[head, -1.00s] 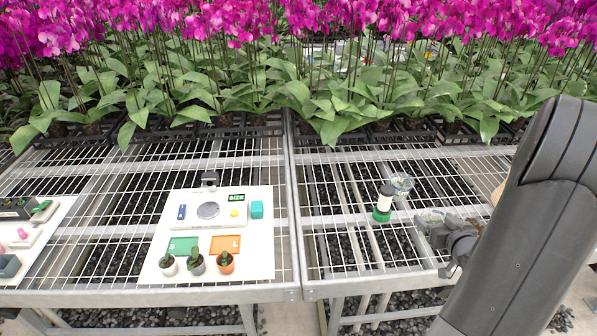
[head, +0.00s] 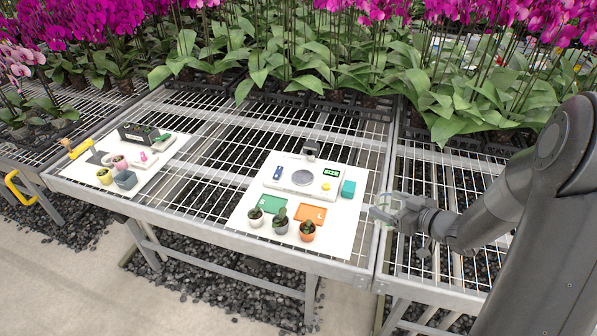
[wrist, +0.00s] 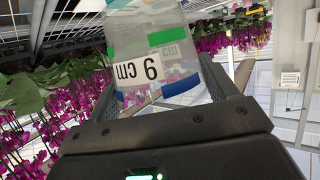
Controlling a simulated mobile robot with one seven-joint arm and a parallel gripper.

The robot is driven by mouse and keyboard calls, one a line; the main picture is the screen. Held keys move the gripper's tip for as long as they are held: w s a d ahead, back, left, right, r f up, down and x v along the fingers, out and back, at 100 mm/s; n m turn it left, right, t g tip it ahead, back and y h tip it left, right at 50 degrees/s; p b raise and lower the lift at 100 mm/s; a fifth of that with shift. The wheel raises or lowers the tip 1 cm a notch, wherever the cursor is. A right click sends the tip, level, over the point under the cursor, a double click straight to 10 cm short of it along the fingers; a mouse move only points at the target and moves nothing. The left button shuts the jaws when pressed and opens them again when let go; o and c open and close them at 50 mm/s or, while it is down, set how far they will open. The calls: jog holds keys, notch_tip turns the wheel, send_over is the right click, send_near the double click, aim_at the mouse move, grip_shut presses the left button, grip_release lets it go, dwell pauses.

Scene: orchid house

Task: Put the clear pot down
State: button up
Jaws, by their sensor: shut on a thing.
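The clear pot (head: 381,207) is in my gripper (head: 392,208), over the bench mesh just right of the white board (head: 345,240). In the wrist view the see-through pot (wrist: 188,52) fills the top middle, with green and blue marks and a "9 cm" label. The two fingers of my gripper (wrist: 170,95) are shut on either side of it. The pot is off the bench; its exact height is hard to tell.
The board bears a scale (head: 302,178), a SIZE sign (head: 331,173), a teal block (head: 348,189), green (head: 271,204) and orange (head: 312,214) mats, and several small potted plants (head: 307,231) at the front. Open mesh (head: 215,165) lies left. Orchids stand behind.

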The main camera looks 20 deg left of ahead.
jog(key=shift+w+a+f, duration=0.4)
jog(key=shift+a+f, duration=1.45)
jog(key=shift+a, duration=0.05)
jog(key=shift+w+a+f, duration=0.35)
jog(key=shift+a+f, duration=1.45)
jog(key=shift+a, duration=0.1)
jog(key=shift+w+a+f, duration=0.4)
jog(key=shift+a+f, duration=1.45)
jog(key=shift+a, duration=0.05)
jog(key=shift+s+f, duration=0.1)
jog(key=shift+f, duration=0.25)
